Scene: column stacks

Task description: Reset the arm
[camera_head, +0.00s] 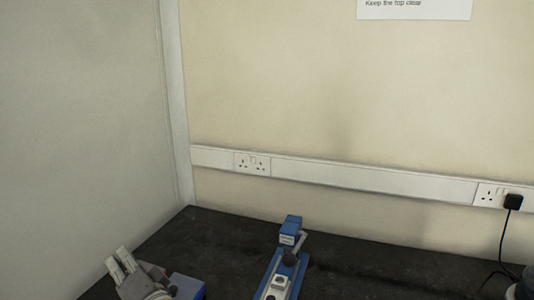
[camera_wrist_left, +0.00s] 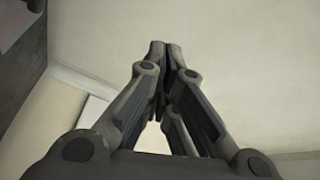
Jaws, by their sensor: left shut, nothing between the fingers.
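My left gripper (camera_head: 117,256) shows at the lower left of the head view, low in the frame, with its two light finger pieces pointing up. In the left wrist view, the grey fingers of this gripper (camera_wrist_left: 165,48) meet at their tips. It is shut and empty. The rest of my left arm is cut off or hidden at the bottom of the head view. My right gripper is in neither view.
A blue and white device (camera_head: 283,268) stands on the dark worktop (camera_head: 230,232). A blue block (camera_head: 187,287) is near my left gripper. A black plug (camera_head: 513,202) with a cable is at the right. Walls close the left and back.

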